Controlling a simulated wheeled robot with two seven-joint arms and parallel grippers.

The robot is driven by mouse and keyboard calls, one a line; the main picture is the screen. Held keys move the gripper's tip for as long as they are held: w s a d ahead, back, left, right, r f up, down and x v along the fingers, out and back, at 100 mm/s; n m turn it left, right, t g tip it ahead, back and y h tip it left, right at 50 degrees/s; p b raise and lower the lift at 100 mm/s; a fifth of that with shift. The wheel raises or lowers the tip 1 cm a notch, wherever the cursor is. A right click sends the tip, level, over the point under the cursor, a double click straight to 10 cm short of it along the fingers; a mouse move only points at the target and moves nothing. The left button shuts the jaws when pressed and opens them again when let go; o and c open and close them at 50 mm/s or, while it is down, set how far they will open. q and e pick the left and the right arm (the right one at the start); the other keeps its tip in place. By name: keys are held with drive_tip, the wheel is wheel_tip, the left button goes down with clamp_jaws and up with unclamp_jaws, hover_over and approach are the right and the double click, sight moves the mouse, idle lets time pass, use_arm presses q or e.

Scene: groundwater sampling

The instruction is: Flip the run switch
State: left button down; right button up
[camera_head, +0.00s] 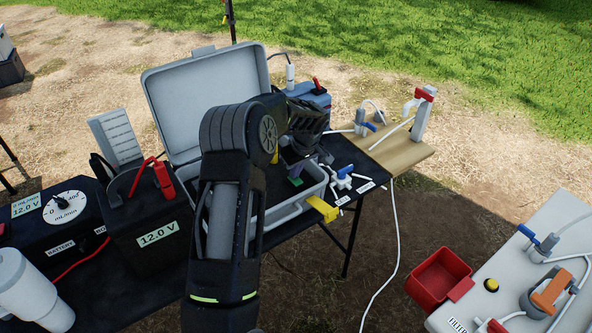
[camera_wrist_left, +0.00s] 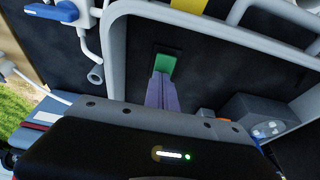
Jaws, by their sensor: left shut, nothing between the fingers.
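The run switch looks to be the small green rocker in a dark frame (camera_head: 295,181) on the dark panel inside the open grey case (camera_head: 283,217). It also shows in the left wrist view (camera_wrist_left: 167,64), with the fingers overlapping its lower edge. My left gripper (camera_head: 293,174) reaches over the case from above, with its fingers shut and empty. In the left wrist view the closed fingers (camera_wrist_left: 162,78) point at the green rocker; I cannot tell whether they touch it. The switch's position cannot be read. My right gripper is not in view.
The case lid (camera_head: 205,90) stands open behind my arm. A black 12.0 V battery (camera_head: 150,222) with a red clamp sits left. A yellow tab (camera_head: 322,208) juts from the case's front. A blue valve (camera_head: 345,172) and tubing lie right. A red bin (camera_head: 437,283) stands lower right.

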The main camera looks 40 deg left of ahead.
use_arm(q)
drive_tip(key=shift+f, duration=0.35)
drive_tip(key=shift+s, duration=0.1)
drive_tip(key=shift+d+f, duration=0.1)
drive_tip(key=shift+s+d, duration=0.1)
drive_tip(key=shift+d, duration=0.05)
drive_tip(key=shift+s+d+f+b, duration=0.1)
drive_tip(key=shift+s+d+b, duration=0.1)
drive_tip(key=shift+d+b, duration=0.4)
drive_tip(key=shift+d, duration=0.1)
